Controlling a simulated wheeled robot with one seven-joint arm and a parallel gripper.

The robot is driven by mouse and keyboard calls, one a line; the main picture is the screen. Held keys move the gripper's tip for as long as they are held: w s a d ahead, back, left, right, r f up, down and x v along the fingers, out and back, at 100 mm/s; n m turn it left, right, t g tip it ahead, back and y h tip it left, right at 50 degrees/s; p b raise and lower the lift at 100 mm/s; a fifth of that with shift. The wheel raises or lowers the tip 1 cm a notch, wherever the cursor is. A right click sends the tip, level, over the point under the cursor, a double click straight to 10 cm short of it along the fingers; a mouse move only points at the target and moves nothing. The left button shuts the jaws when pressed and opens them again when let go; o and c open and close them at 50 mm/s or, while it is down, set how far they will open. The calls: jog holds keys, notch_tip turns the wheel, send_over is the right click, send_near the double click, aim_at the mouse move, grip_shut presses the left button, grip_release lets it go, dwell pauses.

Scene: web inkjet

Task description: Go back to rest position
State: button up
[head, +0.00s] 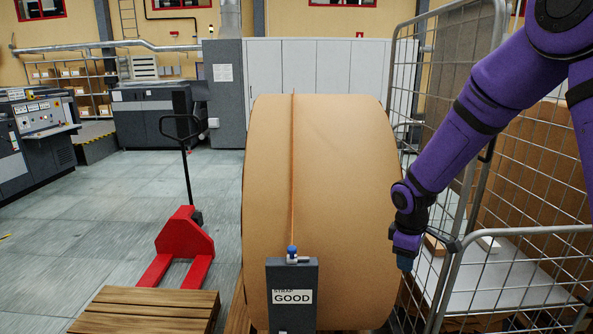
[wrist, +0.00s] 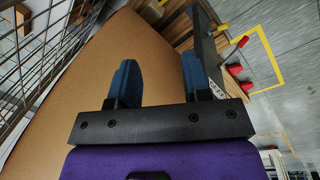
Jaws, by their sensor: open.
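My gripper (head: 405,262) hangs at the end of my purple arm, in front of the right edge of a large brown paper roll (head: 345,190) in the head view. In the wrist view, my gripper (wrist: 158,80) shows two blue fingers spread apart with nothing between them. The brown roll (wrist: 80,85) fills much of the wrist view behind the fingers. I cannot tell the exact gap between gripper and roll.
A dark stand labelled "STRAP GOOD" (head: 291,310) is in front of the roll. A wire cage cart (head: 510,255) with cardboard boxes stands right, close to my arm. A red pallet jack (head: 185,240) and wooden pallet (head: 145,312) are left. Floor beyond is clear.

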jog(key=s+d+r+m+t, duration=0.1)
jog(key=s+r+m, duration=0.2)
jog(key=s+r, duration=0.45)
jog(key=s+d+r+m+t, duration=0.1)
jog(key=s+d+r+m, duration=0.3)
jog(key=r, duration=0.7)
jog(key=s+a+r+m+t, duration=0.1)
jog(key=s+r+m, duration=0.1)
jog(key=s, duration=0.7)
jog(key=s+a+r+m+t+y, duration=0.1)
jog(key=s+r, duration=0.3)
jog(key=s, duration=0.5)
jog(key=shift+r+m+y, duration=0.3)
jog(key=shift+r+m, duration=0.1)
